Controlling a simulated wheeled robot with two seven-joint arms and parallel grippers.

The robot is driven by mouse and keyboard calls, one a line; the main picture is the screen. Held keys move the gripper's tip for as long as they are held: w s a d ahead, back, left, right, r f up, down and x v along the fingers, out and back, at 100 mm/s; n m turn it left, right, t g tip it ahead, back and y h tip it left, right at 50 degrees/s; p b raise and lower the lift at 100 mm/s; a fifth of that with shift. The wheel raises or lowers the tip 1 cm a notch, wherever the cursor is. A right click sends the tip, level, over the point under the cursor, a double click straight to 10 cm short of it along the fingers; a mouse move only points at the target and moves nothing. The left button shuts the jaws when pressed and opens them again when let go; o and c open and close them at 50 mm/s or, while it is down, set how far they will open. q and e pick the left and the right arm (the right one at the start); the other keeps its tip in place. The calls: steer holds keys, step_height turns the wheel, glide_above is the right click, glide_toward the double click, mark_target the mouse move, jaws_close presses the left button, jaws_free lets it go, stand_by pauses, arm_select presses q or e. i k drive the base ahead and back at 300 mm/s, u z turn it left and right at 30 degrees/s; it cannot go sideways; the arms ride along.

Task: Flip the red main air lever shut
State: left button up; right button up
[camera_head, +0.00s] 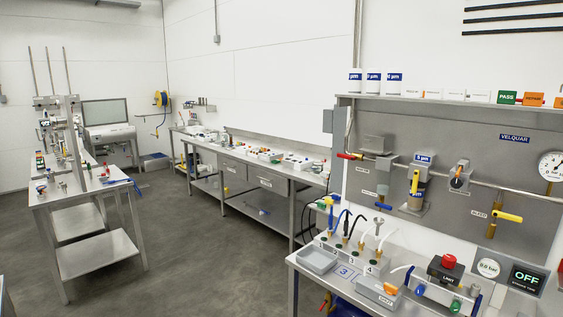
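A red lever (349,156) sits at the left end of the pipe run on the grey wall panel of the right-hand bench. It lies roughly level and points left from its fitting. Its valve body is small in the picture, so I cannot tell from this whether it is open or shut. The metal pipe (520,195) runs right from there across the panel. Neither of my grippers shows in the head view.

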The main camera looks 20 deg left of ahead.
mark_target(353, 157)
steer(key=u, duration=0.65)
steer(key=i, duration=1)
steer(key=z, duration=0.7)
steer(key=k, duration=0.8)
steer(key=z, duration=0.55)
steer(key=k, duration=0.55)
steer(key=u, duration=0.45)
steer(key=i, duration=0.6)
steer(key=u, duration=0.9)
steer(key=i, duration=0.9)
steer(key=z, duration=0.2)
